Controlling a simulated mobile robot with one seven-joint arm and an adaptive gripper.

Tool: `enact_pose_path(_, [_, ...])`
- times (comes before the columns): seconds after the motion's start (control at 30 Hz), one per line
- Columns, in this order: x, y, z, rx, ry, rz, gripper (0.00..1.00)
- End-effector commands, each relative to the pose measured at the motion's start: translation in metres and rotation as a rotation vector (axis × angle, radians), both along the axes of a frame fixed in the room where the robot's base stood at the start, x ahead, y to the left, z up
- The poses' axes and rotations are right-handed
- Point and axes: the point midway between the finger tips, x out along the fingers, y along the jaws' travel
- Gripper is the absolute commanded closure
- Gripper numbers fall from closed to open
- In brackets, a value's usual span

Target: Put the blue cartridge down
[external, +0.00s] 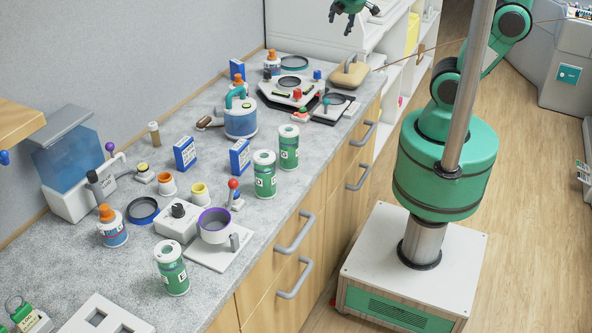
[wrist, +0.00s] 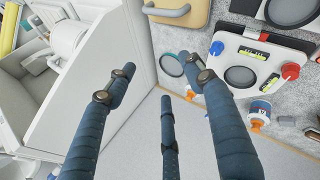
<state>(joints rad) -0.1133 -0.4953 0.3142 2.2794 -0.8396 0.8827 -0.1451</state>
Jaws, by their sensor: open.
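My gripper (external: 350,14) is at the top of the external view, raised above the far end of the counter. Its dark blue fingers (wrist: 158,82) are spread open in the wrist view, with nothing between them. Several blue and white upright blocks that may be cartridges stand on the counter: one at centre left (external: 185,153), one to its right (external: 240,156), and one farther back (external: 238,71). I cannot tell which is the blue cartridge. All stand apart from my gripper.
A white instrument panel (external: 290,90) with coloured knobs and a tan case (external: 349,72) occupy the counter's far end; the case also shows in the wrist view (wrist: 180,10). Bottles, green canisters (external: 264,174) and small devices crowd the middle. Bare grey counter (external: 75,245) shows at front left.

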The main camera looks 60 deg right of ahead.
Motion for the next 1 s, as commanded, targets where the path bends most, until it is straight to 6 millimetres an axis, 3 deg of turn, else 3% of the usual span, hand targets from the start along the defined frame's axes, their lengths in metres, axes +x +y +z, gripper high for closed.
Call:
enact_pose_path(0.2, [-0.061,0.032,0.018,0.326,-0.138,-0.243,0.47])
enact_pose_path(0.4, [-0.101,0.074,0.033,0.620,-0.240,-0.419,0.47])
enact_pose_path(0.63, [-0.121,0.108,0.048,0.825,-0.300,-0.520,0.47])
enact_pose_path(1.0, [-0.125,0.114,0.050,0.862,-0.307,-0.538,0.47])
